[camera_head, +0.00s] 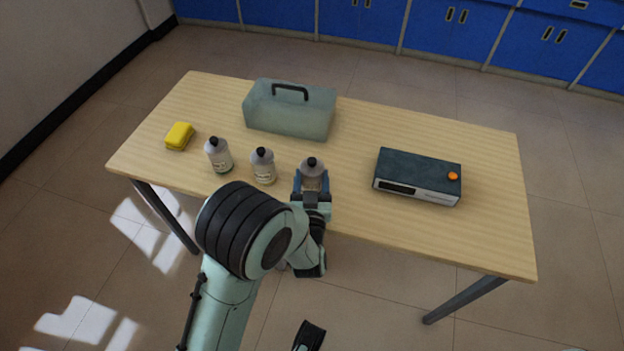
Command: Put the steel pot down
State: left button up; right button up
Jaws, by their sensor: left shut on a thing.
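My left gripper (312,184) is at the table's near edge, its fingers shut around a grey bottle (313,167) with a dark cap. The bottle is upright. Its lower part is hidden by the gripper, so I cannot tell whether it touches the table. No steel pot can be made out in this view.
Two similar bottles stand to the left, one near (263,168) and one farther (219,157). A yellow sponge (179,136), a grey-green case (289,112) with a black handle and a dark box (418,172) with an orange knob sit on the wooden table (470,235).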

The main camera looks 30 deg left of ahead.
pick_arm(q)
jog(key=shift+f, duration=0.2)
jog(key=o, duration=1.3)
